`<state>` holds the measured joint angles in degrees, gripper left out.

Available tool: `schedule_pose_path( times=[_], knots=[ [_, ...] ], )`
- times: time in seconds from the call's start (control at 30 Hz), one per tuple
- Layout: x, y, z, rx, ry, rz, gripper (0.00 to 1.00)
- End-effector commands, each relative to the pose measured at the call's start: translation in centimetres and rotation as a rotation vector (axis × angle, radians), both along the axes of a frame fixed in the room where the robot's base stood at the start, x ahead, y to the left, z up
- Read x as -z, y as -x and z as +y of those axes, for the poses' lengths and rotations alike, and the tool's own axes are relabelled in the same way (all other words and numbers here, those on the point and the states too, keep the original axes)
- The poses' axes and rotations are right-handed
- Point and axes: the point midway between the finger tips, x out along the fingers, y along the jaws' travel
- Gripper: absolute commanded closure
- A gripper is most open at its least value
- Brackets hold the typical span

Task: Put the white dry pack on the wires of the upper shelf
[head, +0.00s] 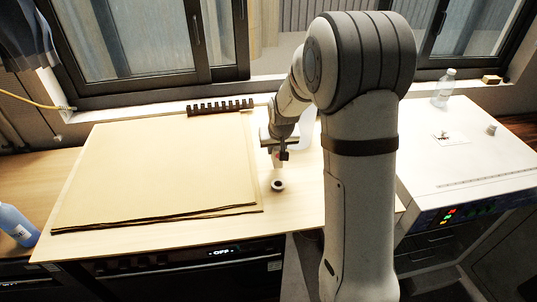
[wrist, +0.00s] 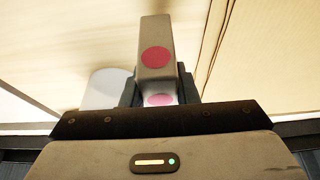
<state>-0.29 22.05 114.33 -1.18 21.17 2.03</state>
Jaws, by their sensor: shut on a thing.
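My gripper (head: 278,150) points down over the wooden bench, just left of my upright arm in the head view. It is shut on a pale block with a red round mark, which I take to be the white dry pack (wrist: 153,28). In the wrist view the pack stands up between the dark jaws, and a second, pinker mark shows lower down. In the head view only a small pale part of the pack shows below the jaws, above the bench. No wire shelf is visible in either view.
A small dark ring (head: 278,185) lies below my gripper. A large tan sheet stack (head: 150,165) covers the bench's left, with a dark notched rack (head: 220,106) behind. A front panel (head: 222,250) reads OFF. A white-topped unit (head: 470,150) stands right; a blue bottle (head: 17,226) stands left.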

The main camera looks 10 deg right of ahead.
Motion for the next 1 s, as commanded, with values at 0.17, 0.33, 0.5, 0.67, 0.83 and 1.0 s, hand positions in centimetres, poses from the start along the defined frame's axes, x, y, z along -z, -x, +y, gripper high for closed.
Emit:
schedule_pose_path(
  times=[0.17,0.33,0.5,0.67,0.83,1.0],
  knots=[
    [2.1,0.1,0.4,-0.007,0.001,0.003,0.97],
    [3.9,0.1,0.5,-0.009,0.001,0.001,0.97],
    [4.0,0.0,0.5,-0.01,0.0,-0.001,0.97],
    [4.3,0.0,0.5,-0.01,0.0,-0.001,0.97],
    [4.2,0.0,0.5,-0.01,0.0,-0.001,0.62],
    [4.2,0.0,0.6,-0.011,0.0,-0.001,0.51]
  ],
)
